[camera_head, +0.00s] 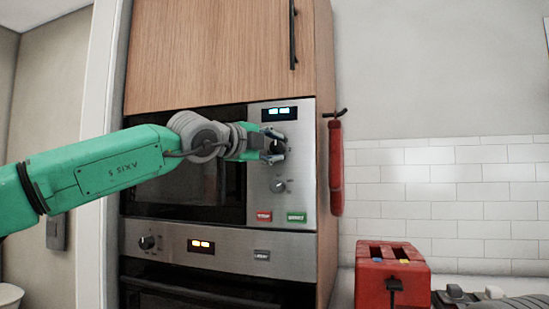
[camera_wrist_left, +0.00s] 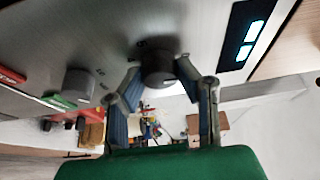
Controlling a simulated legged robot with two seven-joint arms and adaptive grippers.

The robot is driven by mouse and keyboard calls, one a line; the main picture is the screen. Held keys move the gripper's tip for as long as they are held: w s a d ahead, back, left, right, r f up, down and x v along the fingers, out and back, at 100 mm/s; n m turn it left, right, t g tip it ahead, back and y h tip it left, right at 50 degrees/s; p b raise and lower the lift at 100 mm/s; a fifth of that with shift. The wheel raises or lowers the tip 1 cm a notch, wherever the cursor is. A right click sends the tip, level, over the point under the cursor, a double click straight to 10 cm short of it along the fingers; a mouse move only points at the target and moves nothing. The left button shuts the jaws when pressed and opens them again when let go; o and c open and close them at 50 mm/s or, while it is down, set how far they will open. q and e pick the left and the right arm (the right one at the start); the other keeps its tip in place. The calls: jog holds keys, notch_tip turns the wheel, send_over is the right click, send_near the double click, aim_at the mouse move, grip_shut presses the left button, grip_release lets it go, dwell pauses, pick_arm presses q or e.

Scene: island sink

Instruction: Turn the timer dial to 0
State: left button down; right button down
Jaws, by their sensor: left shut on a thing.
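The microwave's control panel (camera_head: 306,171) has two round dials below its lit display (camera_head: 279,113). My left gripper (camera_head: 274,148) is at the upper dial, just under the display, and covers most of it. In the left wrist view the upper dial (camera_wrist_left: 158,64) is dark and sits between the two fingertips, which are shut on its sides. The lower dial (camera_head: 277,187) is free and also shows in the left wrist view (camera_wrist_left: 78,84). The upper dial's pointer and scale are too small to read. My right gripper is not seen.
Below the lower dial are a red button (camera_head: 264,216) and a green button (camera_head: 297,217). An oven panel (camera_head: 225,250) with a knob (camera_head: 147,242) lies underneath. A red toaster (camera_head: 391,271) stands at lower right.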

pick_arm(q)
jog(key=shift+d+f, duration=0.1)
jog(key=shift+f, duration=0.35)
jog(key=c, duration=1.2)
grip_release()
jog(key=shift+w+r, duration=0.1)
jog(key=shift+w, duration=0.1)
jog(key=shift+r, duration=0.1)
jog(key=shift+s+a+r, duration=0.15)
jog(key=shift+s+a, duration=0.15)
jog(key=shift+s, duration=0.1)
jog(key=v, duration=1.1)
jog(key=shift+a+f, duration=0.1)
jog(key=shift+f, duration=0.2)
